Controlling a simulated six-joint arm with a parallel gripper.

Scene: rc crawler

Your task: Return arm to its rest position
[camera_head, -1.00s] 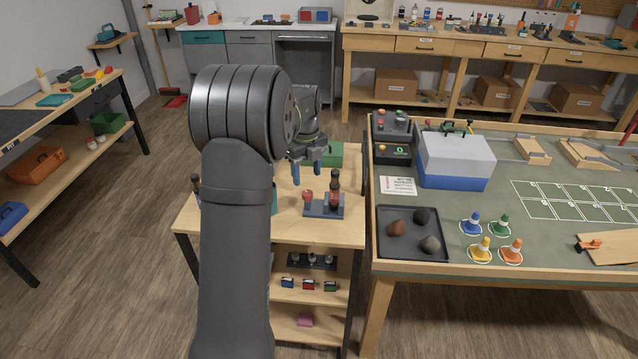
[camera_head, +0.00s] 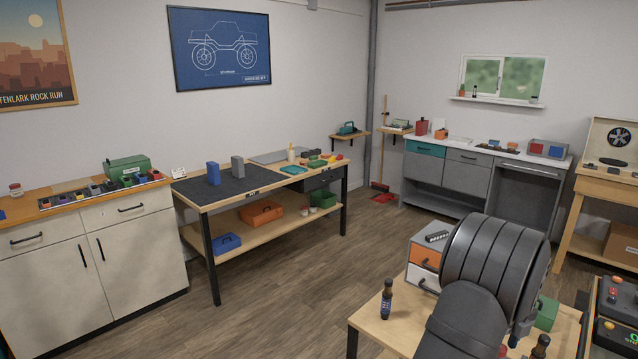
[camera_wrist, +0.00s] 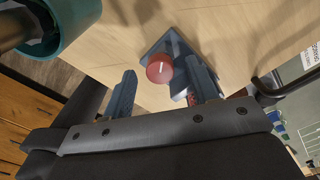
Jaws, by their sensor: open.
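My gripper (camera_wrist: 162,85) is open in the wrist view, with its two blue-grey fingers apart and nothing held between them. A red round-topped thing (camera_wrist: 160,68) shows beyond the gap between the fingers, apart from them as far as I can tell. It is at a blue-grey stand (camera_wrist: 180,45) on the light wooden tabletop (camera_wrist: 120,50). In the head view, my dark grey arm fills the lower right over the small wooden table (camera_head: 385,325). The gripper itself is hidden or out of frame there.
A drawer unit (camera_head: 424,258) and a dark bottle (camera_head: 386,298) stand on the small table, left of my arm. A green block (camera_head: 546,312) is right of the arm. A teal cylinder (camera_wrist: 55,22) is at the wrist view's upper left. Open floor (camera_head: 290,295) lies left of the table.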

